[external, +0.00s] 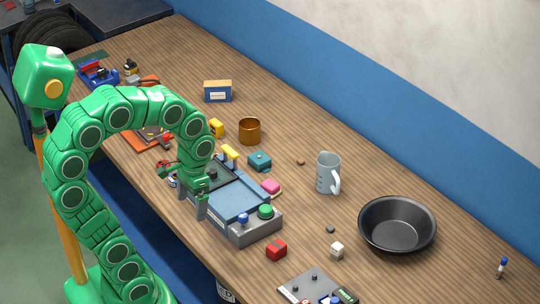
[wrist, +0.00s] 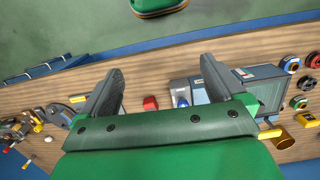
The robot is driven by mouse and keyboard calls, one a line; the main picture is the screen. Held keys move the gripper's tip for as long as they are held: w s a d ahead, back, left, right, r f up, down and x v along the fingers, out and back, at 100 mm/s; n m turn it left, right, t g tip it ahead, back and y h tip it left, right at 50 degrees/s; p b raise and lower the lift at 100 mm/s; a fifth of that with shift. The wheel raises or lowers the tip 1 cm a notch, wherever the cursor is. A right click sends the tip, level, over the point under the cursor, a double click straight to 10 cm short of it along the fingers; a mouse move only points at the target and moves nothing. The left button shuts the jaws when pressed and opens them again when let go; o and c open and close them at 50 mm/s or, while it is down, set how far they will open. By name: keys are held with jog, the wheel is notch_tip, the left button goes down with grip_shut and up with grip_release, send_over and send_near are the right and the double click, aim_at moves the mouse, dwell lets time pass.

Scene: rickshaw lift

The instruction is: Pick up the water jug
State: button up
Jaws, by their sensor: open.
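The water jug (external: 328,172) is a pale grey-blue pitcher with a handle facing the lower right. It stands upright on the wooden table, right of the middle in the external view. I cannot make it out in the wrist view. My gripper (external: 199,208) is over the grey-blue device near the table's front edge, left of the jug and well apart from it. In the wrist view my gripper (wrist: 160,80) has its two dark fingers spread wide, with nothing held between them.
A black pan (external: 397,226) lies right of the jug. A copper cup (external: 249,131), a teal block (external: 260,161) and a pink block (external: 271,187) are to its left. The grey-blue device (external: 240,205), a red block (external: 276,249) and a white block (external: 337,250) lie nearer the front edge.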

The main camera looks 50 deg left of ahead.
jog(key=w+r, duration=0.2)
jog(key=w, duration=1.3)
jog(key=m+t, duration=0.2)
jog(key=m, duration=0.1)
send_near(336, 174)
jog(key=f, duration=0.5)
jog(key=shift+w+a+f, duration=0.2)
jog(key=shift+w+a, duration=0.1)
jog(key=shift+w, duration=0.05)
jog(key=shift+w+f, duration=0.15)
jog(key=shift+f, duration=0.7)
jog(key=shift+w+f, duration=0.15)
jog(key=shift+f, duration=0.7)
jog(key=shift+s+d+f, duration=0.15)
jog(key=shift+s+f, duration=0.15)
jog(key=shift+f, duration=0.45)
jog(key=shift+s+d+f, duration=0.1)
jog(key=shift+s+f, duration=0.1)
jog(key=shift+f, duration=1.6)
